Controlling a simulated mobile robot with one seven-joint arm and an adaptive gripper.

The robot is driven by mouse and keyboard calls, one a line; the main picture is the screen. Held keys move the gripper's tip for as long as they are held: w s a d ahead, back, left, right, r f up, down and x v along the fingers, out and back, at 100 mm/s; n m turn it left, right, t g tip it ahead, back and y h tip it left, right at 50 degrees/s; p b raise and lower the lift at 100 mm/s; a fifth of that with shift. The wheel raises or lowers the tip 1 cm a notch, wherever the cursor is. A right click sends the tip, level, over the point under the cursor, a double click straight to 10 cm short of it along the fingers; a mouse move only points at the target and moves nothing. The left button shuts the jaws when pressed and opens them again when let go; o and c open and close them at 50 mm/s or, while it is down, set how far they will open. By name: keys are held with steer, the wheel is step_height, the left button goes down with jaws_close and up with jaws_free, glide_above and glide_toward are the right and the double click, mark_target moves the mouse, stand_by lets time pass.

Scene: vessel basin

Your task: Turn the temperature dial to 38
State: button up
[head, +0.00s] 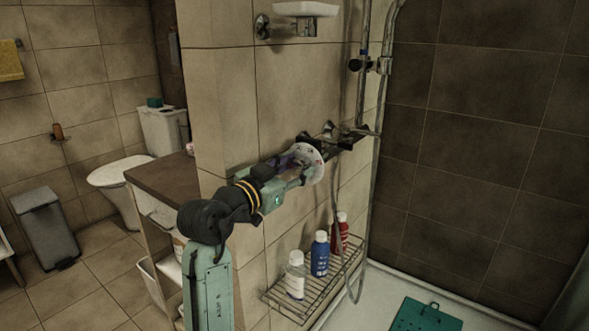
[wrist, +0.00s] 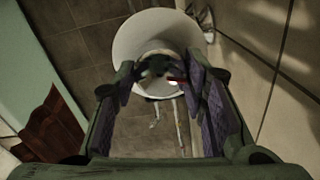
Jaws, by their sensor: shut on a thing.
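The temperature dial shows as a pale round disc (head: 316,163) on the tiled wall at the end of my arm in the head view. In the wrist view the pale disc (wrist: 189,33) fills the upper middle, with a darker hub and a small red mark near its centre. My gripper (head: 302,167) reaches the dial from the left. In the wrist view my gripper (wrist: 160,85) has its purple-padded fingers on both sides of the hub, shut on it. Fingers and hub hide part of the dial. I cannot read any numbers or the setting.
A dark shower fitting (head: 345,138) with taps sits just right of the dial, with a hose hanging below. A wire rack (head: 313,287) with a white, a blue and a red bottle is under my arm. A brown counter (head: 165,173) stands left of the wall.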

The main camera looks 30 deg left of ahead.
steer(key=c, duration=0.3)
steer(key=shift+f+m+b, duration=0.1)
steer(key=shift+m+b, duration=0.2)
steer(key=shift+b, duration=0.15)
steer(key=m+b, duration=0.1)
steer(key=b, duration=0.1)
steer(key=shift+f+m+b, duration=0.2)
steer(key=shift+m+b, duration=0.1)
steer(key=shift+b, duration=0.1)
steer(key=m+b, duration=0.6)
steer(key=shift+d, duration=0.15)
steer(key=m+b, duration=0.3)
steer(key=m, duration=0.1)
steer(key=shift+m+b, duration=0.35)
steer(key=shift+m, duration=0.05)
steer(key=m+b, duration=0.2)
steer(key=m, duration=0.2)
steer(key=shift+m, duration=0.3)
